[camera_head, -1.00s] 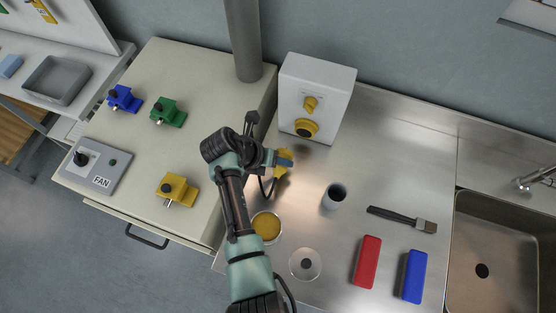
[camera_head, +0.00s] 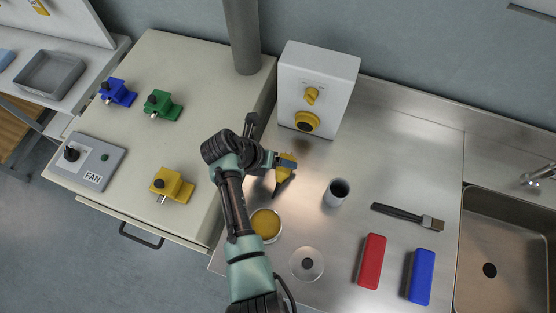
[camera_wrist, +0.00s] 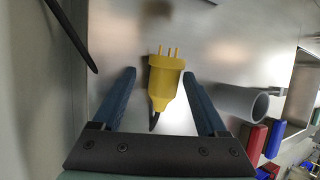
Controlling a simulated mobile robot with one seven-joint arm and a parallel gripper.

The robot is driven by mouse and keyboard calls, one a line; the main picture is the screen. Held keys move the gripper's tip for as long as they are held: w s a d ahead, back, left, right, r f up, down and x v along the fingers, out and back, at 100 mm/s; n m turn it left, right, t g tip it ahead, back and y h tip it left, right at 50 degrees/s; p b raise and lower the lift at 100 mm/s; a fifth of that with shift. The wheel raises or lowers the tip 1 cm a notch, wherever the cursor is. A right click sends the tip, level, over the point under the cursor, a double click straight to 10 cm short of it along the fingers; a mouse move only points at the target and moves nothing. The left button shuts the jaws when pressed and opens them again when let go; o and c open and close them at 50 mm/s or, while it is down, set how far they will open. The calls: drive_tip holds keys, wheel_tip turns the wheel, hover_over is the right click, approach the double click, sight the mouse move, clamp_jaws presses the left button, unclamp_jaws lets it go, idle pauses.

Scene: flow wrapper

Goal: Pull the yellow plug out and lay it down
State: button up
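In the head view the plug (camera_head: 284,174) is over the steel worktop, in front of the white box (camera_head: 318,82), partly hidden by my gripper (camera_head: 287,162). It seems to lie on the worktop, but its exact height is hard to tell. A short dark cable end trails from it.
A grey cup (camera_head: 337,193), a brush (camera_head: 408,217), a yellow-filled dish (camera_head: 265,225), a clear disc (camera_head: 307,264), and red (camera_head: 371,261) and blue (camera_head: 420,277) blocks stand around. The cream cabinet (camera_head: 205,75) rises at left. Steel is clear right of the box.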

drive_tip(key=v, duration=1.3)
idle(0.4)
